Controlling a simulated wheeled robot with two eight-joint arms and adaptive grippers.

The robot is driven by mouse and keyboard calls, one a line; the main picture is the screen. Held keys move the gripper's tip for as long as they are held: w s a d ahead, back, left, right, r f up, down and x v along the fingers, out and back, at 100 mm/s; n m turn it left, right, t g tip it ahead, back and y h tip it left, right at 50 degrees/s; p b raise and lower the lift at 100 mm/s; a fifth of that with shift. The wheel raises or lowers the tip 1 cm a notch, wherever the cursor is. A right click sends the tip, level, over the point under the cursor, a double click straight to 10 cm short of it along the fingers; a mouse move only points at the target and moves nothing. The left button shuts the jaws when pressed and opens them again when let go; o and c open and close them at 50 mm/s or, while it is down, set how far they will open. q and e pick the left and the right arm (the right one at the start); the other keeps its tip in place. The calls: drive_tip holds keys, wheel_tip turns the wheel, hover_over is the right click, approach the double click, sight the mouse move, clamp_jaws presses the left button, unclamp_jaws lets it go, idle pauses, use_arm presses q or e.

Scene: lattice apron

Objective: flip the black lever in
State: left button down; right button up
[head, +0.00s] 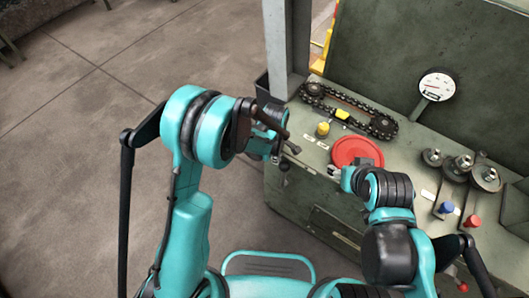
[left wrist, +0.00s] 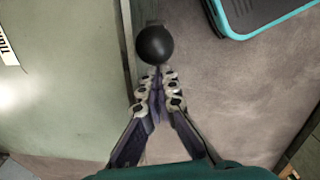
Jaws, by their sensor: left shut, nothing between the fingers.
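The black lever shows as a round black ball knob (left wrist: 154,45) in the left wrist view, at the bench's edge just beyond my fingertips. In the head view the knob (head: 284,166) sits at the left front corner of the bench. My left gripper (left wrist: 158,87) is shut and empty, its fingertips close to the knob; I cannot tell whether they touch it. In the head view this gripper (head: 277,158) is partly hidden by its own wrist. The lever's stem is mostly hidden. My right gripper (head: 346,177) is over the bench front, its fingers not clear.
The green bench (head: 310,210) carries a chain on sprockets (head: 348,106), a red disc (head: 357,152), a yellow knob (head: 322,129) and a dial gauge (head: 436,86). A grey post (head: 287,45) rises behind my left gripper. The floor at left is clear.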

use_arm(q)
drive_tip(key=s+d+f+t+y+b, duration=0.1)
drive_tip(key=s+d+y+b, duration=0.1)
drive_tip(key=s+d, duration=0.3)
drive_tip(key=d, duration=0.4)
drive_tip(key=shift+s+d, duration=0.3)
drive_tip(key=shift+s, duration=0.05)
use_arm(e)
drive_tip(key=shift+a+f, duration=0.25)
drive_tip(key=shift+f, duration=0.9)
use_arm(q)
drive_tip(key=shift+s+f, duration=0.1)
drive_tip(key=shift+f, duration=0.05)
wheel_tip(320, 180, up, 12)
drive_tip(key=p, duration=0.5)
drive_tip(key=shift+s+a, duration=0.3)
drive_tip(key=shift+a, duration=0.1)
use_arm(e)
drive_tip(key=r, duration=0.1)
drive_tip(key=s+r, duration=0.1)
drive_tip(key=r, duration=0.3)
drive_tip(key=shift+s+d, duration=0.2)
drive_tip(key=shift+d, duration=0.1)
